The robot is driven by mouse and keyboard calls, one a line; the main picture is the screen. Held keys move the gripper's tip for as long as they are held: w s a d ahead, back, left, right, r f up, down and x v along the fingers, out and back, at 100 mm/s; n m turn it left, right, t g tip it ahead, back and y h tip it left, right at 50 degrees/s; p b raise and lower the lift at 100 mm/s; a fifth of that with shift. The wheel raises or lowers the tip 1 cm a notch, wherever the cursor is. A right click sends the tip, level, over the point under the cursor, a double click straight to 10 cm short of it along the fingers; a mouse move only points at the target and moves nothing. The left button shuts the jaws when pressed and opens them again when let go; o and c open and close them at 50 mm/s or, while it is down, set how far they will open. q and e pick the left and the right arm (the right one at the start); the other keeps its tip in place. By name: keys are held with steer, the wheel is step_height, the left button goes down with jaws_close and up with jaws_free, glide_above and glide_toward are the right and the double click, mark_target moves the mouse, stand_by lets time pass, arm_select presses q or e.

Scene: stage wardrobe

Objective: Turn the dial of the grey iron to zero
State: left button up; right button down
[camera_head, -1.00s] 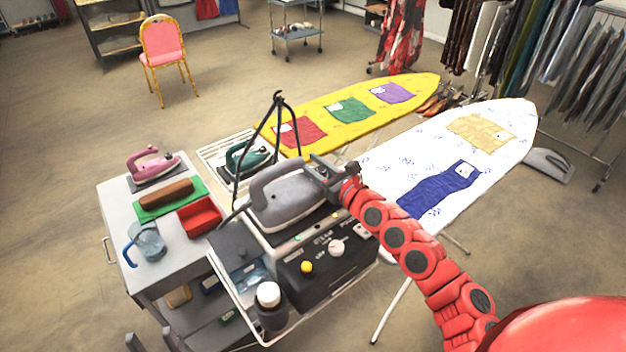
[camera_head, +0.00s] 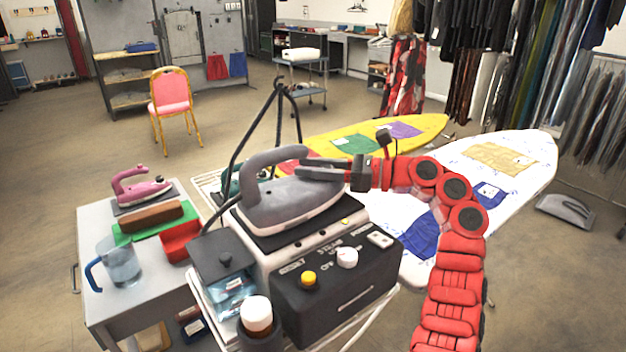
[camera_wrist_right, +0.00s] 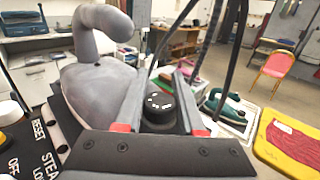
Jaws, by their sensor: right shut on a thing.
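The grey iron (camera_head: 285,205) rests on its pad on top of the steam station (camera_head: 335,285). In the right wrist view the iron (camera_wrist_right: 98,92) shows its handle on the left. Its black dial (camera_wrist_right: 158,106) with white marks sits between the fingers of my right gripper (camera_wrist_right: 163,82). My right gripper is shut on the dial; in the head view this gripper (camera_head: 310,171) lies against the iron's upper right side and hides the dial. Which mark the dial points to cannot be read. My left gripper is out of view.
A black cable (camera_head: 240,140) hangs from a stand behind the iron. A bottle (camera_head: 257,316) stands at the station's front. On the grey cart are a jug (camera_head: 121,262), a red tray (camera_head: 180,241) and a pink iron (camera_head: 140,188). Yellow (camera_head: 430,125) and white (camera_head: 535,150) ironing boards lie behind.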

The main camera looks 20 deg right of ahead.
steer(key=shift+s+a+n+g+y, duration=0.15)
steer(key=shift+n+g+y, duration=0.25)
steer(key=shift+n+g, duration=0.45)
steer(key=shift+s+d+n+g+y, duration=0.15)
steer(key=shift+n+g+y, duration=0.35)
steer(key=shift+g, duration=0.65)
steer(key=shift+a, duration=0.1)
steer(key=c, duration=0.5)
jaws_free()
steer(key=shift+b+v, duration=0.75)
steer(key=shift+v, duration=5.3)
steer(key=shift+r, duration=0.1)
